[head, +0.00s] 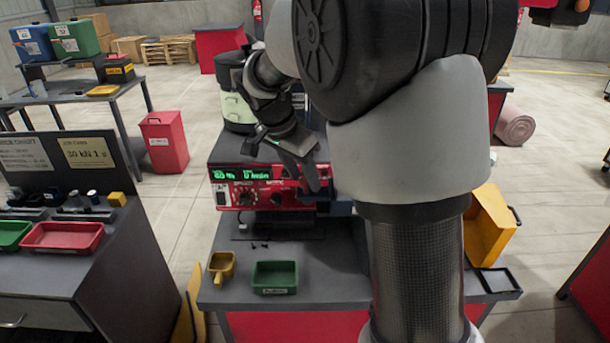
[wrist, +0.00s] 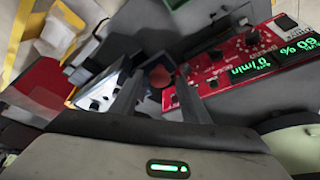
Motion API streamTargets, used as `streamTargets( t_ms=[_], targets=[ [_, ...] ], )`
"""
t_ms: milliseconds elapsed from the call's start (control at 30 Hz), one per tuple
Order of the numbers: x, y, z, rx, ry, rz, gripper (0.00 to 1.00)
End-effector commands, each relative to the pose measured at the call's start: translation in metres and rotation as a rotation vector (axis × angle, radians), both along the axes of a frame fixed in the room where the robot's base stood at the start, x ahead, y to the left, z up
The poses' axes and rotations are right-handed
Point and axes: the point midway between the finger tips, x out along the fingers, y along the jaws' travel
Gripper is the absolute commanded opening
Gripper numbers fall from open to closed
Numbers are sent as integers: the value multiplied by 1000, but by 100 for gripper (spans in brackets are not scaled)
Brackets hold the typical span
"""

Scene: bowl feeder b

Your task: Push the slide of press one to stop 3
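My gripper (head: 312,180) reaches down in front of the right part of a red control unit (head: 235,195) on the workbench. In the wrist view my gripper (wrist: 157,100) shows two fingers spread apart with nothing held between them. A round red part (wrist: 159,76) shows beyond the gap; I cannot tell if it is touched. The control unit (wrist: 225,65) has knobs and green displays reading 60 % and 0 /min. I cannot make out a slide, numbered stops or a press label; my gripper and arm hide the unit's right end.
A green tray (head: 275,277) and a yellow scoop (head: 222,267) stand on the bench front (head: 330,290). A yellow bin (head: 488,225) is at the right. A side table (head: 100,265) with red and green trays is left.

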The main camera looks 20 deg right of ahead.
Motion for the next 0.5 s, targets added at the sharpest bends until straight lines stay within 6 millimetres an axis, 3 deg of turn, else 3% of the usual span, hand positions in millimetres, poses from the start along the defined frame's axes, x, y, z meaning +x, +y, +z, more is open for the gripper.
streamTargets(
  t_ms=[333,500],
  targets=[
    [-1,0,2,-1,0,0,44],
    [-4,8,22,-1,-2,2,44]
  ],
)
